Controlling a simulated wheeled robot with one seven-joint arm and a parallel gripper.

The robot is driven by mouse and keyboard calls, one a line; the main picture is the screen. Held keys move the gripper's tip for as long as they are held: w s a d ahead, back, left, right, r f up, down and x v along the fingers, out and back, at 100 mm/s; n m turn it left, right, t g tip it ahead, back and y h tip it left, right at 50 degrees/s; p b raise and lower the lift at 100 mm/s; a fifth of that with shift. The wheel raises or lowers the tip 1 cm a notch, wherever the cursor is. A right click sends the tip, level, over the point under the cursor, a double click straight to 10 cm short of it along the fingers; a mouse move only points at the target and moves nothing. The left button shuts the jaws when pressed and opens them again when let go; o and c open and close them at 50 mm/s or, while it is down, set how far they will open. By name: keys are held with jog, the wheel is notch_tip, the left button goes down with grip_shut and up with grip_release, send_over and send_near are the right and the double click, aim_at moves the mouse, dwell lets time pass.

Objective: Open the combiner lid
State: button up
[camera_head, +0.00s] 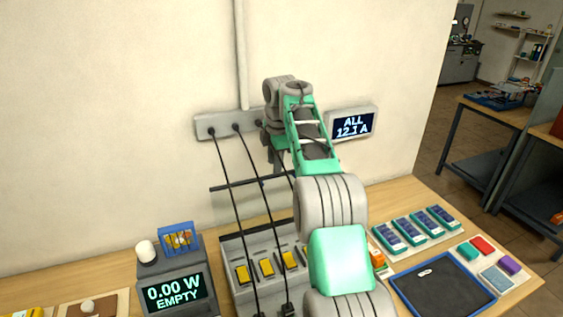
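A grey box with a row of yellow switches (267,267) sits on the table, partly behind my arm; I take it to be the combiner. A thin dark bar (228,186) runs level above and behind it, crossed by black cables; whether it is part of the lid is unclear. I cannot make out a lid clearly. My gripper (277,160) is near the wall, above the box and close to the bar's right part. My arm hides most of it, so its fingers and any contact are not clear.
Black cables hang from a grey wall strip (204,124) down to the box. A display reading "ALL 12.1 A" (353,123) is on the wall. A meter reading "0.00 W EMPTY" (174,291) stands left. Small panels (415,229) and a dark tray (441,285) lie right.

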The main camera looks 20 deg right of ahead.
jog(key=s+a+r, duration=0.2)
jog(key=s+r, duration=0.7)
jog(key=s, duration=0.4)
jog(key=shift+s+a+r+b, duration=0.15)
jog(key=shift+a+r+b, duration=0.15)
jog(key=shift+b, duration=0.15)
jog(key=shift+d, duration=0.1)
